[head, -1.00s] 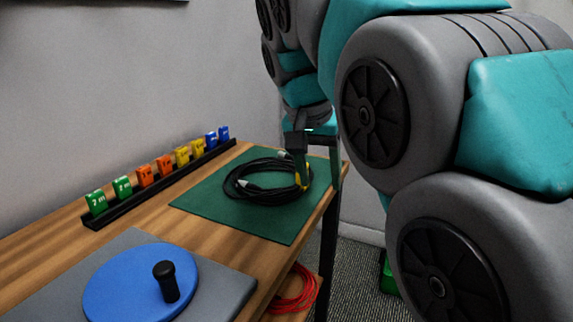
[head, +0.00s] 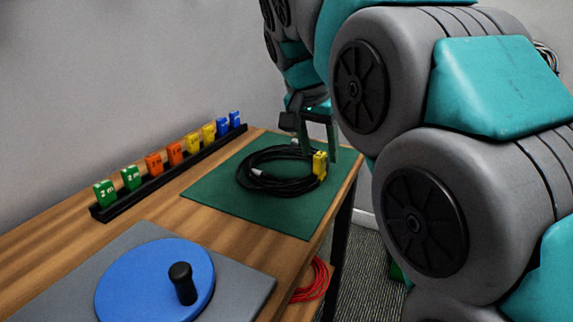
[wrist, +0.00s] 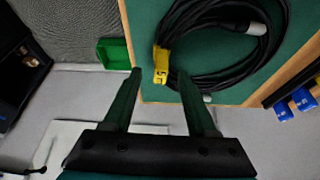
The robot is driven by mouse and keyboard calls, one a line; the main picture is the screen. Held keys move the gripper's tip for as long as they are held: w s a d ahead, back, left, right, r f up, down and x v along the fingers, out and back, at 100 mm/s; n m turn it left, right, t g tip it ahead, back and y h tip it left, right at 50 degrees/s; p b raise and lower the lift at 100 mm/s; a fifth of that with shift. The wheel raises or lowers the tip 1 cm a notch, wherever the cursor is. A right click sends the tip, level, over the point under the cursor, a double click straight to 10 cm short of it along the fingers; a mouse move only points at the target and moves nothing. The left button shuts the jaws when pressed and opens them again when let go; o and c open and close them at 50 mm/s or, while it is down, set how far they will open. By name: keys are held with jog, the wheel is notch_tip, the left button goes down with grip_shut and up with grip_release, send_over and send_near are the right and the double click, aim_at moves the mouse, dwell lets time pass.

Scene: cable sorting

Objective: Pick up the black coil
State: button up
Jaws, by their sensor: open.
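The black coil (head: 265,182) lies on the green mat (head: 215,190) on the wooden table, with a yellow tag (head: 320,165) on its right side and silver connector ends. In the wrist view the coil (wrist: 195,62) fills the upper middle, and its yellow tag (wrist: 162,58) reads like "5". My gripper (head: 319,152) is open and empty, at the tag's side of the coil near the table edge. In the wrist view its fingertips (wrist: 159,74) point at the tag. I cannot tell the exact height above the mat.
A rack (head: 165,173) with several green, orange, yellow and blue tags runs along the back wall. A blue disc with a black knob (head: 155,280) sits on a grey board in front. A red cable (head: 313,283) lies below the table. A green box (wrist: 115,52) shows beyond the table edge.

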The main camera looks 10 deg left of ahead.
jog(key=shift+x, duration=1.3)
grip_shut()
dwell(0.4)
